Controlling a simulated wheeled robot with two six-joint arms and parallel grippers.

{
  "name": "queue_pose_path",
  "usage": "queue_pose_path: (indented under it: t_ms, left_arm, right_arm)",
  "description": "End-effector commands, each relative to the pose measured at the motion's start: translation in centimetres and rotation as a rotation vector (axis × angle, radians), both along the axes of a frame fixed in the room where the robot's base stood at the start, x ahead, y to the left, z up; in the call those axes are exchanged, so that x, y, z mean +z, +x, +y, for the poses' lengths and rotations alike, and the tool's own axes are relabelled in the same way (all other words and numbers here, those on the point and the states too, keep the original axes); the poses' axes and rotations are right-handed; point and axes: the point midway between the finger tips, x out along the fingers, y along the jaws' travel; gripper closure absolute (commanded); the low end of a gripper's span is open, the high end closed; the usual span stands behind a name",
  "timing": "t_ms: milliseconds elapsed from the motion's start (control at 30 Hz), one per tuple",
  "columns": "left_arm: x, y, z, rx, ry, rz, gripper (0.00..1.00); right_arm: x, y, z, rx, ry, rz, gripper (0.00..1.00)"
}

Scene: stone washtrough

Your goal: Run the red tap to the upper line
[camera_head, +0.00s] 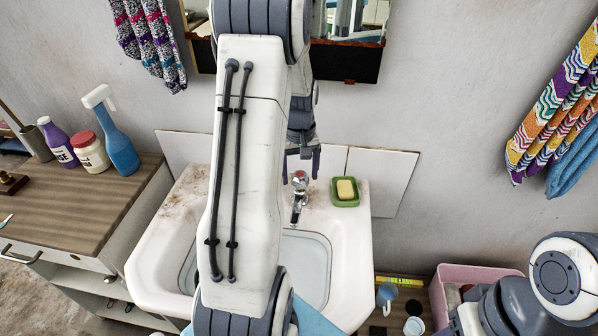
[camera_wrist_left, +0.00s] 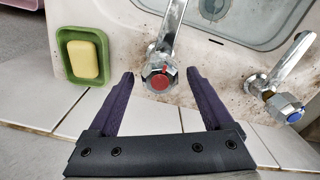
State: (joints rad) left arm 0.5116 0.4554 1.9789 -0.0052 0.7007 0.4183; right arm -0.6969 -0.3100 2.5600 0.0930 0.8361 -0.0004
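The red tap (camera_head: 299,181) stands at the back of the white sink (camera_head: 349,250); its chrome spout points into the basin. In the left wrist view its red-capped knob (camera_wrist_left: 159,79) lies between the fingertips of my left gripper (camera_wrist_left: 161,73). The fingers are open, with a gap on each side of the knob. In the head view this gripper (camera_head: 300,170) hangs just above and behind the tap. A blue-capped tap (camera_wrist_left: 285,106) is at the right in the wrist view. My arm hides much of the sink, and I make out no level lines. My right gripper is out of frame.
A green dish (camera_head: 345,203) with yellow soap (camera_head: 345,189) sits on the sink's back ledge, near the red tap. A cabinet (camera_head: 70,215) at left holds bottles, including a blue spray bottle (camera_head: 118,150). A pink tub (camera_head: 470,275) is at right. A mirror hangs behind my arm.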

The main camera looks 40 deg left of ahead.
Motion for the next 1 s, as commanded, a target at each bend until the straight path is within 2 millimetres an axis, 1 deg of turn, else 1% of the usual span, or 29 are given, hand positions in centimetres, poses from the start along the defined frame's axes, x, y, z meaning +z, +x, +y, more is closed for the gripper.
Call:
queue_pose_path:
  t_ms: [133, 233, 367, 500, 600, 700, 833, 1000]
  left_arm:
    - [0.2, 0.0, 0.0, 0.001, -0.001, 0.001, 0.15]
    - [1.1, 0.1, 0.1, 0.001, 0.001, -0.002, 0.15]
    - [3.5, 0.1, 0.1, 0.001, 0.002, -0.005, 0.15]
    - [6.3, 0.2, 0.2, 0.001, 0.002, -0.004, 0.15]
    - [8.1, 0.1, 0.2, 0.0, 0.001, -0.003, 0.15]
    - [9.4, 0.2, 0.2, 0.0, 0.001, -0.002, 0.15]
    - [10.3, 0.1, 0.2, 0.0, 0.0, 0.0, 0.15]
    - [10.5, 0.1, 0.2, 0.0, -0.002, 0.001, 0.15]
  right_arm:
    - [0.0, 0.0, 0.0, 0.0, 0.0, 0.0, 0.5]
    - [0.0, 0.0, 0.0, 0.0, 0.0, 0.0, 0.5]
    - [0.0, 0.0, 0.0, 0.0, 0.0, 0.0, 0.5]
    - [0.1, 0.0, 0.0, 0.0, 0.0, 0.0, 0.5]
    - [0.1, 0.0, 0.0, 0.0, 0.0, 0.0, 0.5]
    - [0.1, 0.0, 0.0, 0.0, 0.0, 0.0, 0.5]
    - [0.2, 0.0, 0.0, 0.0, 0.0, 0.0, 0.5]
    - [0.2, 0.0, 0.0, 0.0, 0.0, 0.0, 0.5]
